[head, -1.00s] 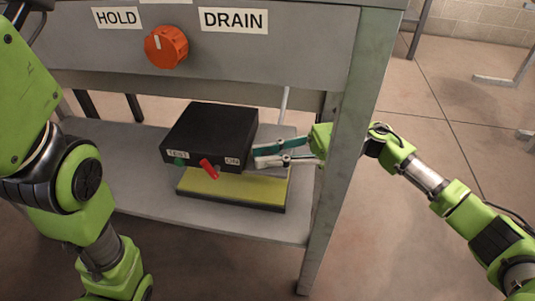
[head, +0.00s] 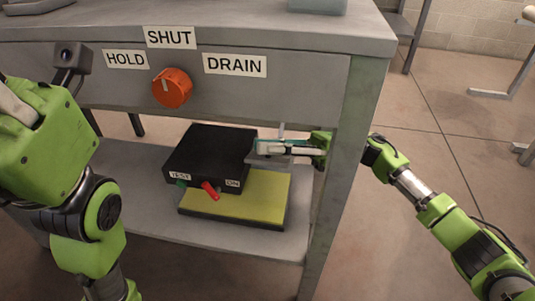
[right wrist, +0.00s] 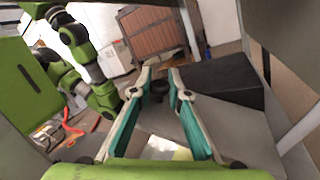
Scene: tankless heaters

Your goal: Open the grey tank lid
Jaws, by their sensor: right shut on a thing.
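In the head view a flat grey plate (head: 268,161), which looks like the grey lid, shows just right of a black box on the lower shelf. Most of it is hidden by the box and my gripper. My right gripper (head: 260,147) reaches in past the table leg, over this plate. In the right wrist view its fingers (right wrist: 160,80) are closed on a small dark knob (right wrist: 159,91) above a grey surface. I cannot tell whether the lid is raised. Part of my left gripper (head: 15,103) shows at the left edge; its jaws cannot be made out.
The black box (head: 208,153) has TEST and ON labels and a red lever (head: 210,190). A yellow panel (head: 250,200) lies below it on the shelf (head: 140,205). The grey leg (head: 345,170) stands close to my right arm. An orange dial (head: 172,87) is above.

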